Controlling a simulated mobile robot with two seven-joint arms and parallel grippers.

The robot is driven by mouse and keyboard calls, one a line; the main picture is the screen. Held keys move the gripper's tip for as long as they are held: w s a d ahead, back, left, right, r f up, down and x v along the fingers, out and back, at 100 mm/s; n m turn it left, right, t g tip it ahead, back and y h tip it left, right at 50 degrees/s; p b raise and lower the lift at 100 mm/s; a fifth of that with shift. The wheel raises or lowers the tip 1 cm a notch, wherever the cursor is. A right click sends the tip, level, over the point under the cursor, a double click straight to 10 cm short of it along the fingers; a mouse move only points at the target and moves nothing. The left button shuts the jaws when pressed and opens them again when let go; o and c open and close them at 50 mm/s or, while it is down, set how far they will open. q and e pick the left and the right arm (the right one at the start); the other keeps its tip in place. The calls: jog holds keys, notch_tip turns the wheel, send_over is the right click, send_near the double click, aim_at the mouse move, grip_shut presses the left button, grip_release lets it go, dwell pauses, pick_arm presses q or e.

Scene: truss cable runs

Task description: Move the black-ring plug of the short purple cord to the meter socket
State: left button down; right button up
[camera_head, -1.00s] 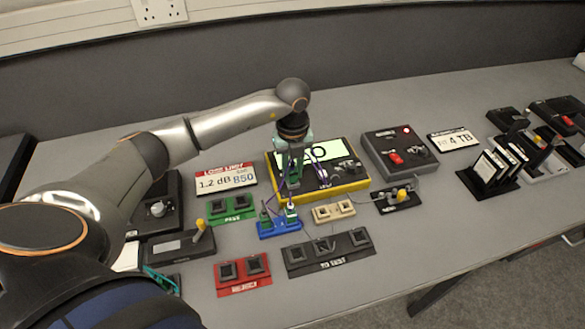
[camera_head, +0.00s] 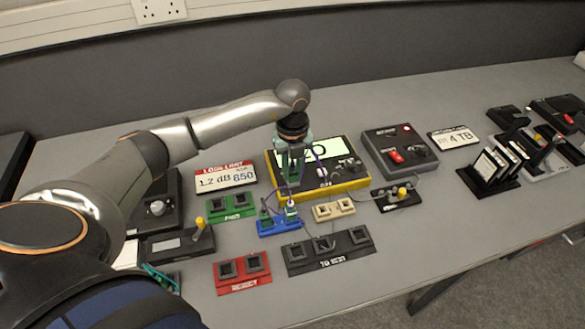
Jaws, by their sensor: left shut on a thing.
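The meter is the yellow-and-black box (camera_head: 357,185) with a pale lit screen (camera_head: 325,150), in the middle of the bench. My left gripper (camera_head: 291,184) points down at the meter's left front part, shut on what looks like a plug of the purple cord. The fingers hide most of the plug, and I cannot make out its ring colour or whether it touches the meter. A blue holder (camera_head: 279,229) in front of the meter carries small upright plugs (camera_head: 291,212). My right gripper is out of view.
Close around stand a green PASS block (camera_head: 232,215), a red REJECT block (camera_head: 243,285), a dark TO TEST block (camera_head: 330,263), a beige block (camera_head: 333,211) and a grey box with a red switch (camera_head: 378,165). The bench at front right is clear.

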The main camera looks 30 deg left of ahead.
pick_arm(q)
jog(key=c, duration=0.6)
grip_release()
jog(key=shift+r+p, duration=2)
jog(key=shift+r, duration=0.5)
